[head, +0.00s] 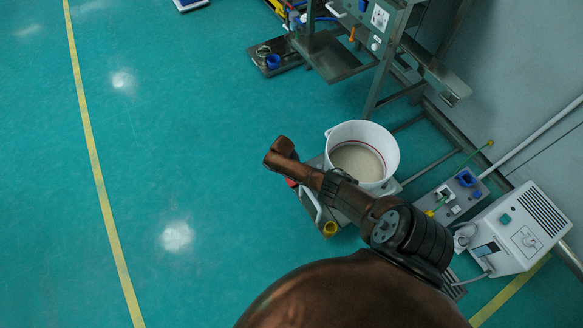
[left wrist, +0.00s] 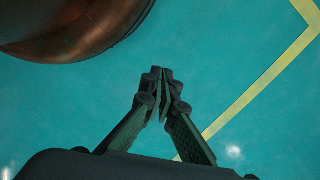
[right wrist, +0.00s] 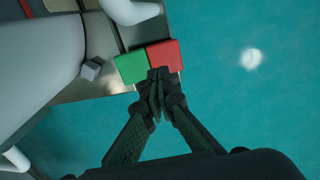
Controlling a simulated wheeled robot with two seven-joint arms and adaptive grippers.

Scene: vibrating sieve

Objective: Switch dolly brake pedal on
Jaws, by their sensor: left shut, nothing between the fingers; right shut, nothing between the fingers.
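The dolly brake pedal shows in the right wrist view as a green pad (right wrist: 131,68) beside a red pad (right wrist: 167,54) at the dolly's edge. My right gripper (right wrist: 158,76) is shut and empty, its fingertips overlapping the pads near their seam; I cannot tell whether they touch. In the head view a bit of the red pad (head: 291,182) shows below my right wrist, and that gripper is hidden. The dolly (head: 311,205) carries a white bucket (head: 388,145) with pale material inside. My left gripper (left wrist: 162,78) is shut and empty over bare floor.
A steel frame machine (head: 380,75) stands behind the bucket. A white control box (head: 515,225) and a grey unit (head: 450,198) stand to the right by the wall. A yellow cup-like part (head: 330,229) is at the dolly's front. The green floor (head: 180,130) on the left is clear.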

